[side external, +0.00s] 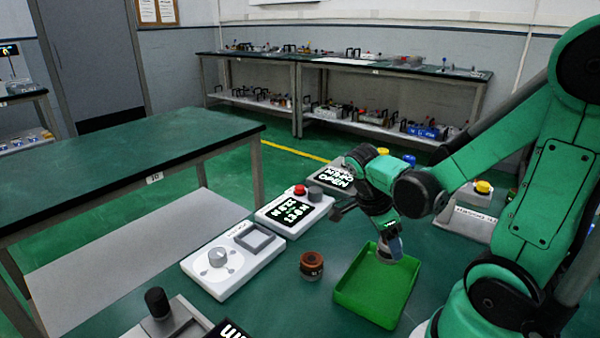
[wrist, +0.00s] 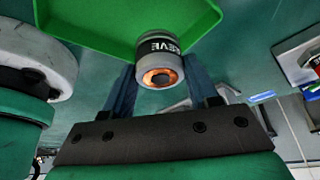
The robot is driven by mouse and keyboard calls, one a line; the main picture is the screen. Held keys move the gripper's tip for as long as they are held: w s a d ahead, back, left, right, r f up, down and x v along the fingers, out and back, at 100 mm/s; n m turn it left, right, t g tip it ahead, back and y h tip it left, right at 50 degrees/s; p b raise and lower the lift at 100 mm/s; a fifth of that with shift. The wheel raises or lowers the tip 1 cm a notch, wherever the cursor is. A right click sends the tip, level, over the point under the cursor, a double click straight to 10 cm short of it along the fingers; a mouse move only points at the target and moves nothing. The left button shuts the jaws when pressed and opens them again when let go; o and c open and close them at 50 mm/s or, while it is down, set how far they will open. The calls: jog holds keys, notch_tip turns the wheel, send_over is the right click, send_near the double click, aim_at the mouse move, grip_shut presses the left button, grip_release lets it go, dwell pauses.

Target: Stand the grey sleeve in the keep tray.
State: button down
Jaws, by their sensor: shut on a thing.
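The grey sleeve (wrist: 158,48) has a black label band and an orange-brown ring at the end facing the wrist camera. My gripper (wrist: 160,78) is shut on it, with a blue finger on each side. In the side external view my gripper (side external: 391,248) points down over the far part of a green tray (side external: 362,287), which looks like the keep tray. The sleeve shows there only as a small grey patch (side external: 384,254) at the fingertips. I cannot tell whether it touches the tray floor. The tray also shows in the wrist view (wrist: 110,25).
A brown-and-dark ring-shaped part (side external: 311,265) stands left of the tray. A white panel with a knob (side external: 232,258) and a display box with a red button (side external: 293,210) stand further left. A box with a yellow button (side external: 468,212) stands right. Some table is clear before the tray.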

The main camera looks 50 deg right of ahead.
aim_at(385, 256)
jog(key=shift+f, duration=2.1)
jog(key=shift+c, duration=1.1)
grip_release()
jog(key=shift+r, duration=0.1)
jog(key=v, duration=1.2)
jog(key=w+a+n+t+y, duration=0.1)
jog(key=w+a+n+t, duration=0.2)
jog(key=n, duration=1)
jog(key=w+a+n+t+y, duration=0.2)
jog(key=a+n+t, duration=0.3)
jog(key=n, duration=0.8)
jog(key=shift+w+a+r+t, duration=0.15)
jog(key=shift+w+a+t, duration=0.2)
jog(key=shift+w+t, duration=0.6)
